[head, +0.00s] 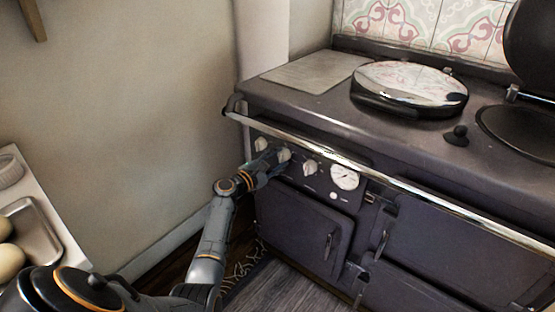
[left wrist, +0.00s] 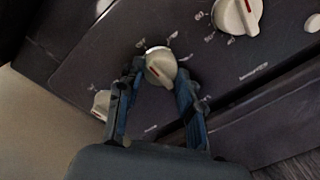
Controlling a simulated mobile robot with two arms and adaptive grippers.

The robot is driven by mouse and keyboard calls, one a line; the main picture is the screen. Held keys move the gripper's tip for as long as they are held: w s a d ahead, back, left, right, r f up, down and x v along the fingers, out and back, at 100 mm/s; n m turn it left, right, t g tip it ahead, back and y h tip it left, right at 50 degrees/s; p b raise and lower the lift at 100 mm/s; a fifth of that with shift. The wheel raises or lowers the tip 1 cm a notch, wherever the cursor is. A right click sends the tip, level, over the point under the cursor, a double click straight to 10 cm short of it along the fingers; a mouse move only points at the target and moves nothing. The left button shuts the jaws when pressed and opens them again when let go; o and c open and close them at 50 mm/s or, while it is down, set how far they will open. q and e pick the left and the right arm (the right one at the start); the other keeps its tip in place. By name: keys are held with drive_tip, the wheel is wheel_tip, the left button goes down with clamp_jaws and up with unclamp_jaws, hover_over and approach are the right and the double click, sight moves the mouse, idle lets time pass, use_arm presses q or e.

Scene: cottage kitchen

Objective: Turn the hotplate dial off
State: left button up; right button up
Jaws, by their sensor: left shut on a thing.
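The cooker's front panel carries a row of cream dials under the chrome rail. My left gripper (head: 277,161) reaches the panel from the left and is shut on the middle dial (head: 285,154). In the left wrist view, this dial (left wrist: 160,63) sits between the two fingers of my left gripper (left wrist: 158,78), with a red mark on its face. Another dial (left wrist: 238,14) with a red mark is at the upper right, and a third (left wrist: 101,104) is partly hidden by a finger. My right gripper is not in view.
The chrome rail (head: 400,175) runs along the cooker front above the dials. A white round gauge (head: 344,176) is right of them. A round chrome lid (head: 410,85) covers one hotplate; another lid stands raised at the right. A metal tray (head: 38,232) is at the left.

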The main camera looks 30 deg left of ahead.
use_arm(q)
drive_tip(key=shift+a, duration=0.1)
drive_tip(key=o, duration=1.2)
drive_tip(key=s, duration=0.4)
drive_tip(key=s+a, duration=0.1)
drive_tip(key=s, duration=0.7)
drive_tip(key=shift+a+r, duration=0.15)
drive_tip(key=shift+r, duration=0.1)
drive_tip(key=shift+f, duration=0.1)
